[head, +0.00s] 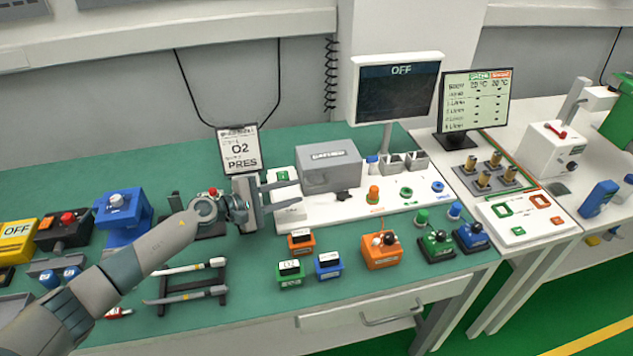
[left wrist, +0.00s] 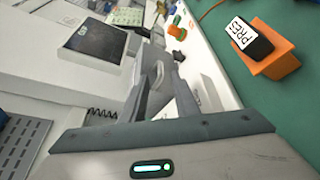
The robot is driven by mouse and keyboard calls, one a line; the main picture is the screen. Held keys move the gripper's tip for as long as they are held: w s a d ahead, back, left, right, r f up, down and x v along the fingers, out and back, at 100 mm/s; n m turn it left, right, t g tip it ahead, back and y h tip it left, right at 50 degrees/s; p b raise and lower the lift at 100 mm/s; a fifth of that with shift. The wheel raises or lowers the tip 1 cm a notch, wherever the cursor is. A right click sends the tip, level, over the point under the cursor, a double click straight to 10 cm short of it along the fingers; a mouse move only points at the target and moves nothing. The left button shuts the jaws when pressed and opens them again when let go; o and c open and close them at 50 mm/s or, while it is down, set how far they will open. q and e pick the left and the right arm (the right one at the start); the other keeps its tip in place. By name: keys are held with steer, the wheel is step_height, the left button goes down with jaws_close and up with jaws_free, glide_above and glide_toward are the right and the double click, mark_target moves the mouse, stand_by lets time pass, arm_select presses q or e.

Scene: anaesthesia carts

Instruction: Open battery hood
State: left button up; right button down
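The battery hood (head: 330,166) is a grey box with a label on its front. It stands closed on the white panel (head: 315,208) at the back middle of the bench. A dark knob (head: 343,196) sits at its lower front edge and also shows in the left wrist view (left wrist: 179,57). My left gripper (head: 297,193) is just left of the hood, its two fingers apart and pointing right toward it. Nothing shows between the fingers. In the left wrist view the fingers (left wrist: 167,78) partly hide the hood, and contact cannot be told. My right gripper is not in view.
An O2 PRES sign (head: 240,150) stands behind my left gripper. An OFF monitor (head: 397,86) rises behind the panel. Orange (head: 301,242), green and blue blocks stand in front. A black rack (head: 190,283) lies below my left arm.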

mark_target(318, 186)
arm_select(q)
steer(key=p+x, duration=0.1)
steer(key=x, duration=0.7)
steer(key=shift+w+d+p, duration=0.25)
steer(key=shift+p, duration=0.05)
steer(key=shift+f, duration=0.1)
jaws_close()
